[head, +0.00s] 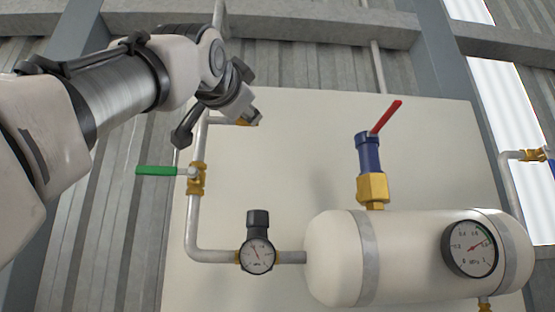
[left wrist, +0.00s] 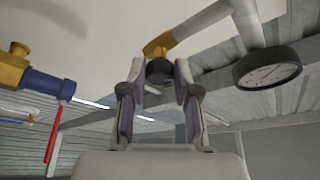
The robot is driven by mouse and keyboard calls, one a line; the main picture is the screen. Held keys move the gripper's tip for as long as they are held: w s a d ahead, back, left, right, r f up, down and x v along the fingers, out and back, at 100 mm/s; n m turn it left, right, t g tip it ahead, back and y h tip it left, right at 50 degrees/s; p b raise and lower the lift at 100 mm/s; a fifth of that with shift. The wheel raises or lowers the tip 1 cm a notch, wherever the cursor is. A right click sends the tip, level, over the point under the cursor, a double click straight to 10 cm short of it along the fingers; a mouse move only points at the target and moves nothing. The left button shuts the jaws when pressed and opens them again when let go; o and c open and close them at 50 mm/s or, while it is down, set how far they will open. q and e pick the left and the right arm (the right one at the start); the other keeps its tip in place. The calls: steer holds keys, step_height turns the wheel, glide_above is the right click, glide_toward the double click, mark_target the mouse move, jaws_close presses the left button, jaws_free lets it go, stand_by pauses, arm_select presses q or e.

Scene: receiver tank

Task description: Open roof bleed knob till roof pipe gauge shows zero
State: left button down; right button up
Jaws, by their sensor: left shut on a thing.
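My left gripper (head: 250,119) is raised at a brass fitting on a short branch of the vertical pipe (head: 199,150), high on the panel. In the left wrist view, the gripper (left wrist: 159,80) has its two fingers on either side of the dark round bleed knob (left wrist: 159,71), shut on it. The knob sits on a brass elbow (left wrist: 160,46) at the end of the grey pipe. The roof pipe gauge (left wrist: 267,68) shows beside it, seen at a steep slant; its needle cannot be read. My right gripper is not in view.
A white tank (head: 335,250) carries a dial gauge (head: 470,248) and a blue valve with a red lever (head: 386,116). A green-handled valve (head: 163,171) and a regulator with gauge (head: 257,255) sit on the pipe below my arm.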

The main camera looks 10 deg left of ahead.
arm_select(q)
steer(key=shift+s+a+r+m+g+h+p, duration=0.25)
steer(key=shift+m+g+p, duration=0.65)
steer(key=shift+m, duration=1.05)
steer(key=shift+w+d+r+m+g+h+p, duration=0.1)
steer(key=shift+w+d+m+g+h+p, duration=0.2)
steer(key=shift+m+p, duration=1.35)
steer(key=shift+s+a+r+m+g+h+p, duration=0.15)
steer(key=shift+m+g+h+p, duration=0.4)
steer(key=shift+m, duration=1.75)
steer(key=shift+f+g, duration=0.1)
steer(key=shift+g, duration=0.15)
steer(key=c, duration=0.9)
jaws_free()
steer(key=shift+o, duration=0.3)
steer(key=shift+f, duration=0.1)
